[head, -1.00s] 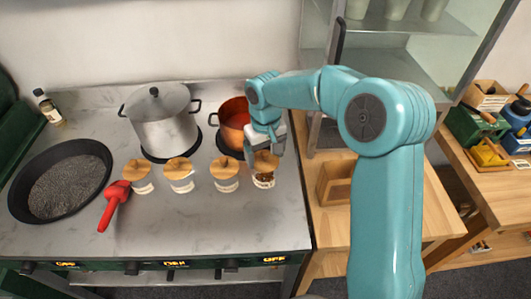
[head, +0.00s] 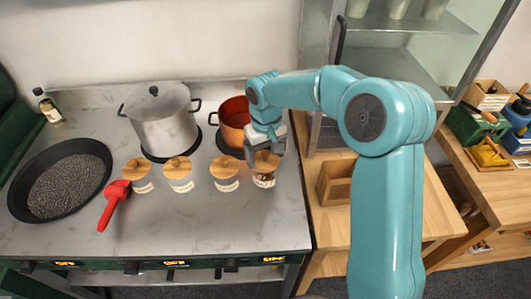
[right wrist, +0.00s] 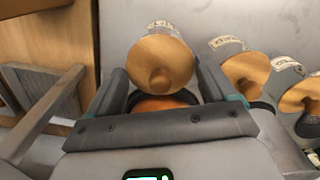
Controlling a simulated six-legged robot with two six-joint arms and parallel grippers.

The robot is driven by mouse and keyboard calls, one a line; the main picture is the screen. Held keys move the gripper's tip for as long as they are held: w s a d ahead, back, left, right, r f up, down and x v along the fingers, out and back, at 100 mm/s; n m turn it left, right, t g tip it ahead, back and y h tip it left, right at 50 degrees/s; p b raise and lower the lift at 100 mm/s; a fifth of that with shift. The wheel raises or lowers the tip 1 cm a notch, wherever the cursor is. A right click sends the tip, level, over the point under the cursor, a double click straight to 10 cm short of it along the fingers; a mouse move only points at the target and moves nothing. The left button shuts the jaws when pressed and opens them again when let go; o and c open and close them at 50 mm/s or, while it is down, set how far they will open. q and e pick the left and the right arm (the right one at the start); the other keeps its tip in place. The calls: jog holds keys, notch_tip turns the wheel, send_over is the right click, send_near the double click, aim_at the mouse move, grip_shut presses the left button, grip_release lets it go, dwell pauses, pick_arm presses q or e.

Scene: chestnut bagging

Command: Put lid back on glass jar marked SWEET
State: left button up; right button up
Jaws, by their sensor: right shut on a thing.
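My right gripper (right wrist: 162,88) is shut on a round wooden lid (right wrist: 160,58) with a knob; its fingers stand on both sides of the lid. In the head view the right gripper (head: 278,150) hangs with this lid (head: 265,160) at the rightmost glass jar (head: 263,180), on the stove's right side. Brown contents show in the jar below the lid. Whether the lid rests on the rim or hovers just above it, I cannot tell. The jar's label shows beyond the lid in the right wrist view, too blurred to read. My left gripper is not in view.
Three lidded jars stand in a row to the left, the nearest being this one (head: 224,175). An orange pot (head: 232,130) is close behind the gripper. A steel pot (head: 163,130), a red scoop (head: 113,205) and a black pan (head: 103,165) are further left. The stove's front is clear.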

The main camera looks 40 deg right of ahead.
dwell(0.4)
jog(key=o, duration=0.9)
jog(key=shift+r, duration=0.1)
jog(key=shift+r+p, duration=2.7)
jog(key=shift+r, duration=0.7)
grip_shut()
jog(key=shift+f, duration=0.25)
jog(key=shift+f+b, duration=1.75)
jog(key=shift+f, duration=0.25)
jog(key=shift+r, duration=0.1)
